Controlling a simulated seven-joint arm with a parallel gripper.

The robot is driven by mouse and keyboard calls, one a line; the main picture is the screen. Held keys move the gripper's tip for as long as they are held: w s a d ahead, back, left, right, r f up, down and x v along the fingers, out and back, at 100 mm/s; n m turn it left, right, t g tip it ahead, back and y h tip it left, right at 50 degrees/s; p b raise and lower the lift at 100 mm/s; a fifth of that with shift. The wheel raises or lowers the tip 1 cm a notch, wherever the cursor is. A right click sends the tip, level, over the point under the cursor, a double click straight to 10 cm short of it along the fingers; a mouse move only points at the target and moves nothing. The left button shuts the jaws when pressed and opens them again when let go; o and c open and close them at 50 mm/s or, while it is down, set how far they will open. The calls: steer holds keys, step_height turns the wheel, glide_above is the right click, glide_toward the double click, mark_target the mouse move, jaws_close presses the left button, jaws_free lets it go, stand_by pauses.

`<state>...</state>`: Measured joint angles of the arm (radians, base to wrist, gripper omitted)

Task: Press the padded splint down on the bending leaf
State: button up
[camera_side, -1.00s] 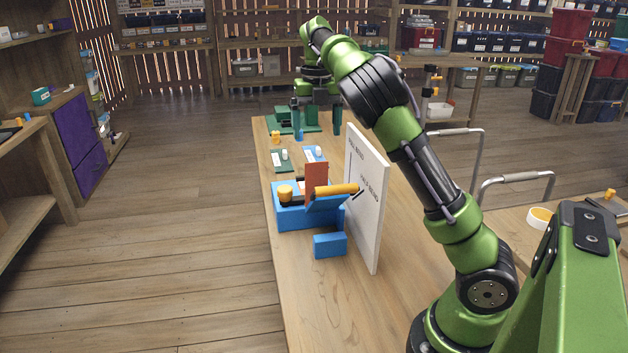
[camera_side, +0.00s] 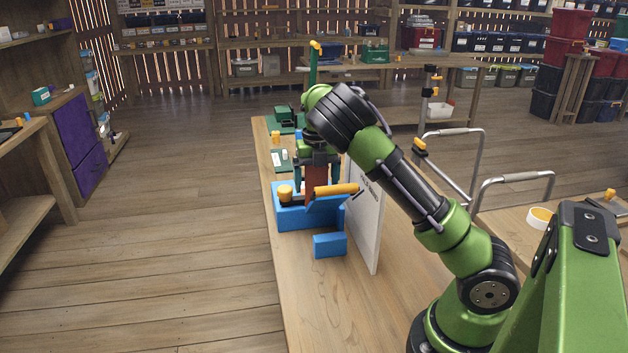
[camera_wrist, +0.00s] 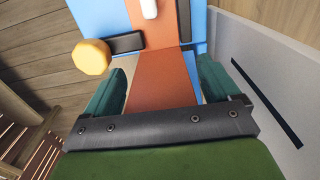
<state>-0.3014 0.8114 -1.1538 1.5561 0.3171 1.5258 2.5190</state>
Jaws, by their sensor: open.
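A blue bending fixture (camera_side: 305,218) stands on the bench with an orange-yellow bar (camera_side: 337,189) across its front and a yellow knob (camera_side: 285,192) at its left. A rust-coloured strip (camera_wrist: 158,70), which seems to be the padded splint, stands at the fixture; the side view shows part of it (camera_side: 315,180). The blue sloping plate (camera_side: 325,203) under the bar looks like the bending leaf. My gripper (camera_side: 317,178) is over the fixture. In the wrist view my gripper (camera_wrist: 160,88) is open, one teal finger on each side of the strip. The strip's lower end is hidden.
A white upright board (camera_side: 367,225) stands close on the right of the fixture. A loose blue block (camera_side: 330,245) lies in front. The bench's front is clear.

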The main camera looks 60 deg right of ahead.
steer(key=c, duration=1.5)
steer(key=shift+s+a+t+h, duration=0.35)
steer(key=shift+a+t+h, duration=0.15)
steer(key=shift+a+t, duration=0.1)
steer(key=shift+s+a+f+t+h, duration=0.15)
steer(key=shift+s+a+t+h, duration=0.15)
steer(key=shift+t+h, duration=0.25)
steer(key=shift+s+a+f+t+h, duration=0.15)
steer(key=shift+s+a+t+h, duration=0.05)
steer(key=shift+s+t+h, duration=0.3)
steer(key=shift+w, duration=0.1)
steer(key=o, duration=1.5)
steer(key=v, duration=1.6)
steer(key=shift+r, duration=0.4)
